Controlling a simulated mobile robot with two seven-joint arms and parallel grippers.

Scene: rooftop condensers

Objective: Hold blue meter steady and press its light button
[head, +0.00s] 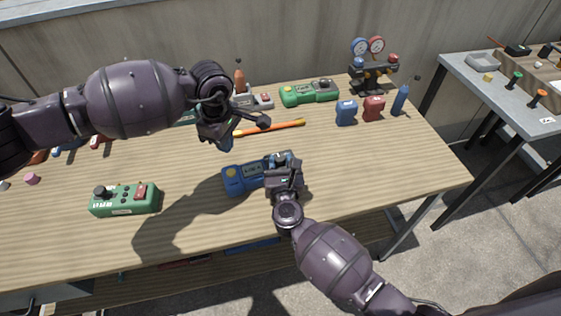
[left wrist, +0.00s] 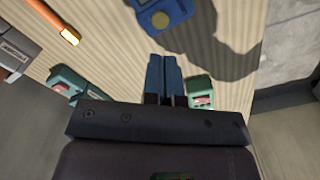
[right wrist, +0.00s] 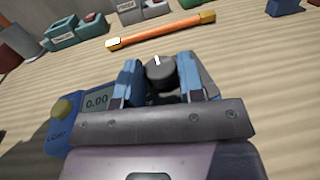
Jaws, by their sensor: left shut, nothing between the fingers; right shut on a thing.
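The blue meter (head: 237,181) lies on the wooden table, with a yellow button at its left end and a small display beside it. In the right wrist view the meter (right wrist: 62,135) shows its yellow button (right wrist: 62,108) marked LIGHT and a display reading 0.00. My right gripper (head: 284,163) is shut on the meter's right end, its fingers (right wrist: 160,75) on either side of the dark dial. My left gripper (head: 228,143) is shut and empty, above the table behind the meter. In the left wrist view its fingertips (left wrist: 164,60) are together, apart from the meter (left wrist: 165,15).
A green device (head: 125,200) lies front left. An orange and yellow stick (head: 270,128) lies behind the meter, and another green meter (head: 309,93) at the back. Blue (head: 346,113) and red (head: 373,108) containers stand right. The table between them is mostly clear.

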